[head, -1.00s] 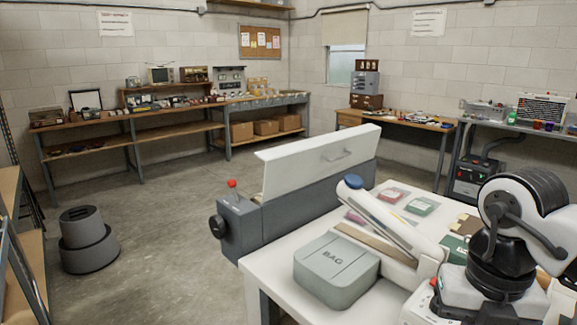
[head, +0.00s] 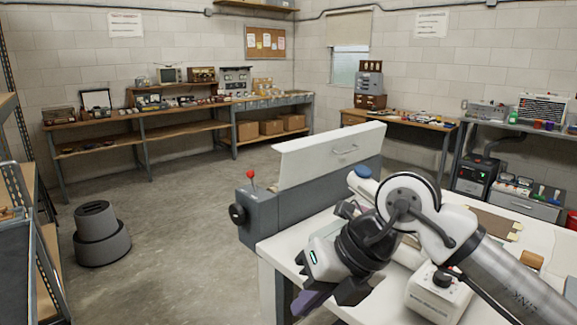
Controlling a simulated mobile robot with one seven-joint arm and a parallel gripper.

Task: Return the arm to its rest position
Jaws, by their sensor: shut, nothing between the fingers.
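My arm reaches in from the lower right, bent at a white and black joint, over the white table (head: 272,251). My gripper (head: 328,297) hangs at the arm's end near the table's front left, pointing down toward the lower part of the picture. Its dark fingers show near a purple piece whose nature I cannot make out. The gripper is shut and I see nothing held in it. My arm and gripper cover much of the tabletop, and the grey BAG box is hidden or nearly so.
A grey machine (head: 262,222) with a raised white panel (head: 330,155) and red-knobbed lever stands along the table's far left edge. A white box with a black knob (head: 438,297) sits beside my arm. The middle floor is clear.

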